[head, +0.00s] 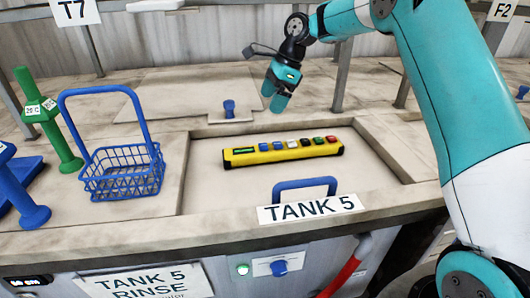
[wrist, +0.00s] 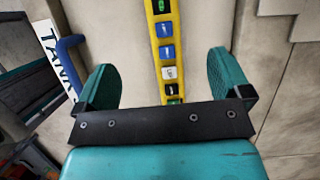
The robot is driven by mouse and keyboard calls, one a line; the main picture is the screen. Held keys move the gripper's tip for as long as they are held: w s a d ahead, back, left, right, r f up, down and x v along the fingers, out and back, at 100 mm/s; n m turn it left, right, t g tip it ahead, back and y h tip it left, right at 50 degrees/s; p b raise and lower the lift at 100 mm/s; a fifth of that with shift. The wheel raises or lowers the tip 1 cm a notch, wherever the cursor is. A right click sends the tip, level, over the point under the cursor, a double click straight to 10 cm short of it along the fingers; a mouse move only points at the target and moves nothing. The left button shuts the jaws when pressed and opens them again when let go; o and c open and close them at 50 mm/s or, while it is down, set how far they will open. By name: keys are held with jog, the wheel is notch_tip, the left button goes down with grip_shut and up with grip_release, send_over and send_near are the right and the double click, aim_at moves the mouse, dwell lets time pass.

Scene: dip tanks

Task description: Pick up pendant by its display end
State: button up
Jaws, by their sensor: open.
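The pendant (head: 283,151) is a long yellow bar with black ends, lying on the Tank 5 lid. A small green display (head: 244,150) is at its left end, and a row of coloured buttons runs to the right. My gripper (head: 276,96) is open and empty, pointing down above and behind the pendant, apart from it. In the wrist view the pendant (wrist: 167,40) runs upward between the spread fingers of my gripper (wrist: 165,75). Its display end lies toward the top edge, and its other end is hidden by the gripper body.
A blue lid handle (head: 305,184) and the TANK 5 label (head: 310,208) are in front of the pendant. A blue wire basket (head: 122,172) and a green stand (head: 55,130) are to the left. A small blue knob (head: 229,108) is behind. The lid around the pendant is clear.

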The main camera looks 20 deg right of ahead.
jog(key=p, duration=0.2)
send_over(251, 150)
jog(key=d, duration=0.2)
notch_tip(251, 150, down, 11)
jog(key=shift+s, duration=0.15)
jog(key=shift+d+p+x, duration=0.1)
jog(key=shift+p+x, duration=0.65)
jog(key=shift+x, duration=0.65)
jog(key=shift+d+p+x, duration=0.15)
jog(key=shift+p+x, duration=0.6)
jog(key=shift+x, duration=0.65)
jog(key=shift+s+f, duration=0.1)
jog(key=shift+f, duration=0.05)
jog(key=c, duration=1.1)
